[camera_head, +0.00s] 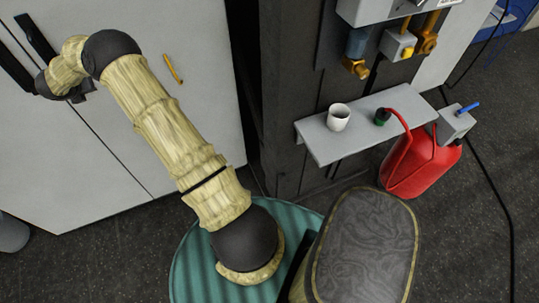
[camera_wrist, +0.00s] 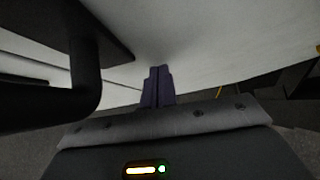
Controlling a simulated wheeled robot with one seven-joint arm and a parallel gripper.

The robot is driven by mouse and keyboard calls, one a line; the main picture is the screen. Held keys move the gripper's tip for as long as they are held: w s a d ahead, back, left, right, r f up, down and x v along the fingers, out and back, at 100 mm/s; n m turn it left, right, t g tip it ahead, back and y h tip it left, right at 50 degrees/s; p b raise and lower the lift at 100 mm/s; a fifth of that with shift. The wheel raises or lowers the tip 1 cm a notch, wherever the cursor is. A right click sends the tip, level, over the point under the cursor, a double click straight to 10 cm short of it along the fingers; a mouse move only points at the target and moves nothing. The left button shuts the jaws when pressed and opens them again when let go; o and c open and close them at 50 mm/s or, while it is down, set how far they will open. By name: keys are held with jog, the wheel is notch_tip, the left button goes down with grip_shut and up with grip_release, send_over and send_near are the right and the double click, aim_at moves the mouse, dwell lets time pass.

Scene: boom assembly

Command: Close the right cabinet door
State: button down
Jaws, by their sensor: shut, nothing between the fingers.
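The right cabinet door (camera_head: 200,110) is a pale grey-white panel at the left of the head view. A thin dark seam separates it from the left cabinet door (camera_head: 50,165), with no wide gap visible along it. A black door handle (camera_head: 36,38) is at the upper left, and a black handle also looms close at the left of the wrist view (camera_wrist: 88,75). My gripper (camera_wrist: 158,72) has its two dark purple fingers together and empty, close to the pale door surface beside that handle. I cannot tell if the fingertips touch it. In the head view my wrist hides part of the handle area.
A dark cabinet side (camera_head: 293,90) stands right of the white doors. A grey shelf (camera_head: 330,147) juts from it, holding a white cup (camera_head: 338,117). A red jerrycan (camera_head: 425,165) is beside the shelf. A black cable runs over the dark floor (camera_head: 515,120) at right.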

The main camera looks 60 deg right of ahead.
jog(key=shift+w+d+r, duration=0.3)
jog(key=shift+d+r, duration=0.05)
jog(key=shift+r, duration=0.25)
jog(key=s+a+r+b, duration=0.4)
jog(key=s+a+r, duration=0.2)
jog(key=s+a, duration=0.2)
jog(key=shift+s, duration=0.45)
